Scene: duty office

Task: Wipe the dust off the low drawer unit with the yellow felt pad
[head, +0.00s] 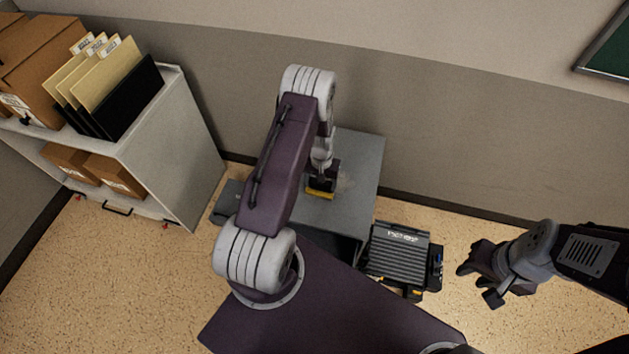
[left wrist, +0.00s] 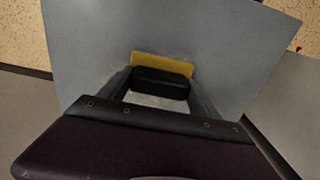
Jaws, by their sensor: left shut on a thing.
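The low drawer unit (head: 360,165) is grey and stands against the wall, partly behind my left arm. A pale dusty patch shows on its top beside the pad in the head view. My left gripper (head: 322,184) is shut on the yellow felt pad (head: 320,195), which has a black grip. In the left wrist view the pad (left wrist: 162,65) is on or just above the grey top (left wrist: 90,40), with greyish smudges around it; contact is hard to tell. My right gripper (head: 480,280) is out to the right above the floor, away from the unit; its jaw state is unclear.
A shelf unit (head: 170,150) with folders (head: 105,75) and cardboard boxes (head: 45,65) stands at the left. A dark ribbed case (head: 398,252) is right of the drawer unit, near my base. The wall (head: 430,140) closes off the back. Floor (head: 390,330) is open at the right.

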